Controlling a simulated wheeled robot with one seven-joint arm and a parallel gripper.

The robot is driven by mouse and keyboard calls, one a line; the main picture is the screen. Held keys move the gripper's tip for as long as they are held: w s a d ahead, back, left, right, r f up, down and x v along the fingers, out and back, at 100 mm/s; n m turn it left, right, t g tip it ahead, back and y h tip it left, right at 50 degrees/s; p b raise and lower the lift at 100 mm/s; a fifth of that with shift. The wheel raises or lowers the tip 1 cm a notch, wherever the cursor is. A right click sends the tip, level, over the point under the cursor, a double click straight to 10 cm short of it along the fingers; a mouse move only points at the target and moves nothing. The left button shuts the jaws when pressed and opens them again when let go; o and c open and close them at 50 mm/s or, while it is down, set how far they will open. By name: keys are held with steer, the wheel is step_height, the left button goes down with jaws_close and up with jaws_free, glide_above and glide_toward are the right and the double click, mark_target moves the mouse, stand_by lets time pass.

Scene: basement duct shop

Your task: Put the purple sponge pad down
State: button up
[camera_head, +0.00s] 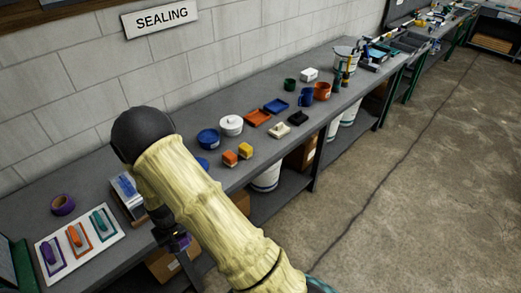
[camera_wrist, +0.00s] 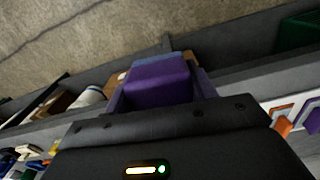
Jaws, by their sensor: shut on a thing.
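The purple sponge pad (camera_wrist: 158,80) is a block held between the two fingers of my gripper (camera_wrist: 160,88) in the wrist view. The fingers are shut on its sides, and it is clear of the bench top in that view. In the head view my arm hides most of the gripper. A dark part of the gripper (camera_head: 176,242) with a bit of purple shows beside the bench's front edge.
A white board (camera_head: 69,262) with purple, orange and teal handled tools lies on the grey bench (camera_head: 185,118). A purple tape roll (camera_head: 63,205) sits behind it. Open floor lies right.

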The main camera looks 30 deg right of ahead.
steer(key=w+d+f+m+b, duration=0.1)
steer(key=w+d+f+b, duration=0.1)
steer(key=d+f+b, duration=0.3)
steer(key=d+f, duration=0.3)
steer(key=d, duration=0.4)
steer(key=shift+d+f, duration=0.2)
steer(key=shift+d, duration=0.15)
